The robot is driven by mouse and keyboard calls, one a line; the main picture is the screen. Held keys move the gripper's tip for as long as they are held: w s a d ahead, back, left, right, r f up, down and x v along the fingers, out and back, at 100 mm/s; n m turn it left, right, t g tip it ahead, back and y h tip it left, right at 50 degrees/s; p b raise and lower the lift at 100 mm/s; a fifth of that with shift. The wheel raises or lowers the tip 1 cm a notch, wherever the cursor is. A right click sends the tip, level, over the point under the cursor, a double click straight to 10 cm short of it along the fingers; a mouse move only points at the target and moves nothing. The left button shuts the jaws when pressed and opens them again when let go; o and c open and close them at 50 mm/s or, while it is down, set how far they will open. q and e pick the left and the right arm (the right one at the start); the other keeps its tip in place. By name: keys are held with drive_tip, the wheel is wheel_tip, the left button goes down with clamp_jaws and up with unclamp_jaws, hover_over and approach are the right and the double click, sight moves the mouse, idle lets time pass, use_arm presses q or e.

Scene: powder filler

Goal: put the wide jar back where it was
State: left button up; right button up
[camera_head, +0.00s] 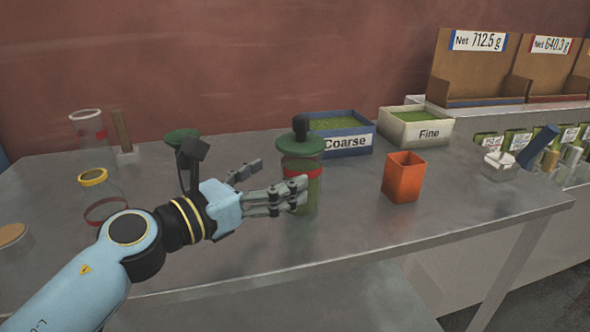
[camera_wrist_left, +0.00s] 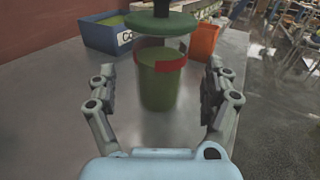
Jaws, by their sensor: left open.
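A clear jar filled with green powder, with a red band (camera_head: 308,172), stands on the grey table, upright. A green disc with a black knob (camera_head: 301,143) sits over its top; whether it rests on the rim I cannot tell. The jar also shows in the left wrist view (camera_wrist_left: 158,88), between my fingers. My left gripper (camera_head: 279,182) is open, its fingers on either side of the jar, with gaps visible in the wrist view (camera_wrist_left: 161,80). Which jar is the wide one is not marked. My right gripper is not in view.
An orange square cup (camera_head: 403,178) stands right of the jar. The Coarse (camera_head: 348,141) and Fine (camera_head: 415,131) bins stand behind. The front right table is clear.

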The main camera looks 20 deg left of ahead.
use_arm(q)
drive_tip(key=b+v, duration=0.1)
drive_tip(key=v, duration=0.3)
drive_tip(key=shift+s+a+f, duration=0.1)
drive_tip(key=shift+s+a, duration=0.05)
drive_tip(key=shift+s, duration=0.15)
drive_tip(key=shift+s+a, duration=0.2)
drive_tip(key=shift+s, duration=0.2)
